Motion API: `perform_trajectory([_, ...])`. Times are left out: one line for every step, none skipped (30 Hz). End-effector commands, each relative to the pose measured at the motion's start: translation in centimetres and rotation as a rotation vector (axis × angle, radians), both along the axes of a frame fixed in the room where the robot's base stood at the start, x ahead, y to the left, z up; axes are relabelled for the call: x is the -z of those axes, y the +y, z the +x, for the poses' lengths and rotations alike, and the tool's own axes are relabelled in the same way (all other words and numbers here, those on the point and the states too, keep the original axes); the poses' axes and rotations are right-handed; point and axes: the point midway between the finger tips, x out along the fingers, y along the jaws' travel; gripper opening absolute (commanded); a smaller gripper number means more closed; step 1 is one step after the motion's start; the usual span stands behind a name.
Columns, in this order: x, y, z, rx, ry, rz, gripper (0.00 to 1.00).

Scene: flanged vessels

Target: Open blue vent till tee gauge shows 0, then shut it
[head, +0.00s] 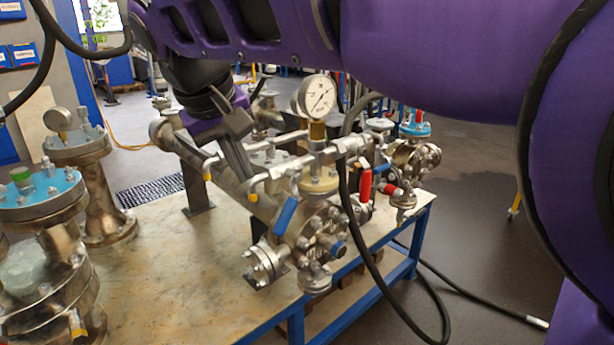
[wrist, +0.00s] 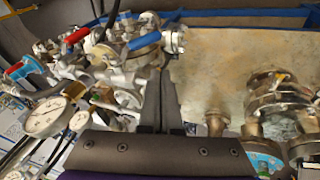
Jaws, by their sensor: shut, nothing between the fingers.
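The tee gauge (head: 315,95) is a round white dial standing on a brass fitting above the silver pipe tee. A dark needle shows, but the figures are too small to read. It also shows at the left of the wrist view (wrist: 45,117). A blue lever (head: 285,215) slants down on the valve body in front of the gauge; a blue lever also shows in the wrist view (wrist: 143,40). My gripper (head: 244,168) is shut and empty, pointing down behind and left of that blue lever. Its closed fingers (wrist: 163,78) appear apart from the lever.
A red lever (head: 365,185) sits right of the blue one, by a black hose (head: 347,200). Blue-topped flanged vessels (head: 45,190) stand at the left on the bench (head: 190,270). The bench's front middle is clear.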

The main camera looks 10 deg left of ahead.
Motion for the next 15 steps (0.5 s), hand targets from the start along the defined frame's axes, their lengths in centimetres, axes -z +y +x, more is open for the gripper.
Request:
perform_trajectory([-0.7, 0.2, -0.6, -0.001, -0.008, 0.022, 0.0])
perform_trajectory([-0.7, 0.2, -0.7, 0.001, -0.008, 0.028, 0.0])
perform_trajectory([-0.6, 0.3, -0.7, 0.002, -0.008, 0.032, 0.0])
perform_trajectory([-0.4, 0.3, -0.7, 0.002, -0.008, 0.034, 0.0])
perform_trajectory([-0.2, 0.2, -0.5, 0.003, -0.007, 0.033, 0.0])
perform_trajectory([0.3, 0.2, -0.3, 0.002, -0.007, 0.033, 0.0])
perform_trajectory([0.7, 0.2, -0.1, 0.002, -0.008, 0.032, 0.0])
perform_trajectory([1.3, 0.1, 0.1, 0.002, -0.006, 0.031, 0.0])
perform_trajectory([2.0, 0.1, 0.4, 0.002, -0.006, 0.03, 0.0])
perform_trajectory([2.6, 0.0, 0.7, 0.002, -0.006, 0.029, 0.0])
perform_trajectory([3.2, 0.0, 1.0, 0.003, -0.005, 0.029, 0.0])
perform_trajectory([4.0, -0.1, 1.3, 0.002, -0.005, 0.029, 0.0])
perform_trajectory([4.6, -0.1, 1.6, 0.002, -0.005, 0.028, 0.0])
perform_trajectory([5.2, -0.1, 1.9, 0.002, -0.005, 0.029, 0.0])
perform_trajectory([6.1, -0.2, 2.3, 0.002, -0.004, 0.027, 0.0])
